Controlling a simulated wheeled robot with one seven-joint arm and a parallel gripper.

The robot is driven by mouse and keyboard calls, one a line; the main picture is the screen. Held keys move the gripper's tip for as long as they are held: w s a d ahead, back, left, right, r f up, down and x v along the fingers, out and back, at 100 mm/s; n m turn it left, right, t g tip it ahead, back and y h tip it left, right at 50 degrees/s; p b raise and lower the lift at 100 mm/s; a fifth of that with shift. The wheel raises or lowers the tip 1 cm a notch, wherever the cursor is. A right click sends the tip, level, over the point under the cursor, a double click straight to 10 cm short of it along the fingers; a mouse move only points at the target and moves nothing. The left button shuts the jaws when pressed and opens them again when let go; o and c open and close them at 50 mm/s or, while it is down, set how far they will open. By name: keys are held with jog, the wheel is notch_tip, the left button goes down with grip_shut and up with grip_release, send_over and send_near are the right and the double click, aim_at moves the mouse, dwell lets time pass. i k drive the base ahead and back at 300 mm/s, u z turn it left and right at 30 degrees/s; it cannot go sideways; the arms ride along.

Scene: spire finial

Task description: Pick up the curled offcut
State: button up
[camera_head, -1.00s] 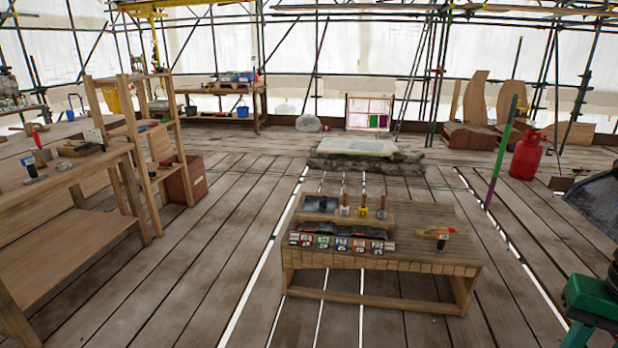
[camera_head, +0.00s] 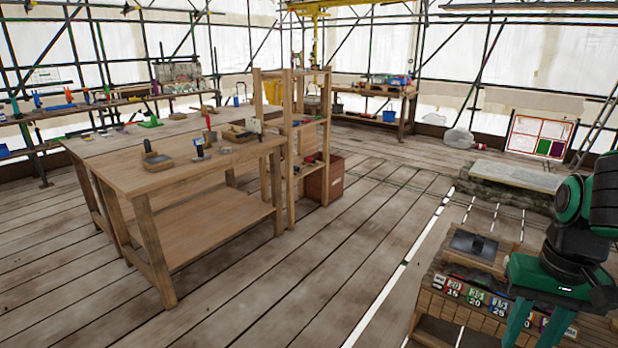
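I cannot make out a curled offcut for certain in this view; the small items on the benches are too small to tell. My gripper (camera_head: 533,335) is at the lower right, in front of the low bench (camera_head: 425,300). Its two green fingers point down and stand apart, with nothing visible between them. The fingertips run to the bottom edge of the picture. My gripper and arm hide the right part of the low bench and whatever lies there.
A long wooden workbench (camera_head: 180,175) with small tools stands at left. A shelf rack (camera_head: 300,150) stands at its right end. A stone slab (camera_head: 515,175) lies behind the low bench. The plank floor (camera_head: 340,240) between workbench and low bench is clear.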

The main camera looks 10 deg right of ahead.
aim_at(478, 245)
jog(key=u, duration=0.1)
jog(key=i, duration=1.55)
jog(key=z, duration=0.7)
jog(key=i, duration=1)
jog(key=z, duration=0.95)
jog(key=i, duration=0.4)
jog(key=z, duration=0.35)
